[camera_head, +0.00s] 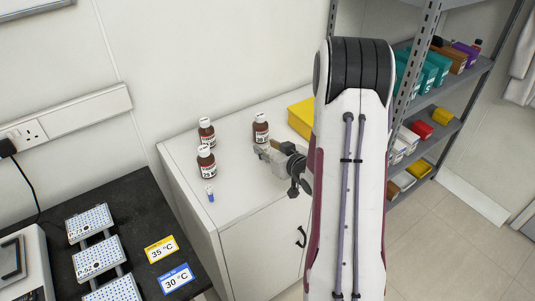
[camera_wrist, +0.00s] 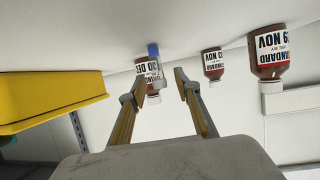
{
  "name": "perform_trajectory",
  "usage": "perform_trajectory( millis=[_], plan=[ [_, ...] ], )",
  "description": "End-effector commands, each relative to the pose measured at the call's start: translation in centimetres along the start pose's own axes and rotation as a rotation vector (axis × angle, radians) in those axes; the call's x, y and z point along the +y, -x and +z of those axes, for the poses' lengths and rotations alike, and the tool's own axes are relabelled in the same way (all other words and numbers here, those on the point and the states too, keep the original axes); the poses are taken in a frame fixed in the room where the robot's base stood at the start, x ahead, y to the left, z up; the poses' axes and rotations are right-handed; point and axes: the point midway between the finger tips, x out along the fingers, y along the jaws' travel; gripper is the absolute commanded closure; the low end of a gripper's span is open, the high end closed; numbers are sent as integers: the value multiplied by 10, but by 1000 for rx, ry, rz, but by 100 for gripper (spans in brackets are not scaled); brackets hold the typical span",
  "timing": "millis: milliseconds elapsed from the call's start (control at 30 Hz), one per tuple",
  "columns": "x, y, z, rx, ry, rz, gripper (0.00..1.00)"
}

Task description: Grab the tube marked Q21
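A small tube (camera_head: 210,194) with a blue lower part and a pale top stands on the white cabinet top, near its front left edge. In the upside-down wrist view, the tube's blue part (camera_wrist: 153,50) shows in front of a brown bottle (camera_wrist: 139,68) and lines up with the gap between my fingers. I cannot read any Q21 mark. My gripper (camera_wrist: 160,85) is open, with nothing between its fingers. In the head view my gripper (camera_head: 262,152) is low over the cabinet, to the right of the tube and apart from it.
Brown bottles stand behind the tube (camera_head: 206,163), at the back left (camera_head: 206,133) and near my gripper (camera_head: 261,129). A yellow box (camera_head: 301,118) is at the back right. A black bench (camera_head: 135,222) with perforated racks (camera_head: 99,258) is lower left. The cabinet top between tube and gripper looks clear.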

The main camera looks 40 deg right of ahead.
Motion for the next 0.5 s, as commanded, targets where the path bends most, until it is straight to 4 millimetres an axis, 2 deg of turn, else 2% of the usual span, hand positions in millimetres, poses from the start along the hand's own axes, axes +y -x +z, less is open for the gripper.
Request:
perform_trajectory(
  millis=[200,367,500],
  plan=[
    [0,0,0,0,0,0,68],
    [0,0,0,0,0,0,94],
    [0,0,0,0,0,0,94]
  ],
)
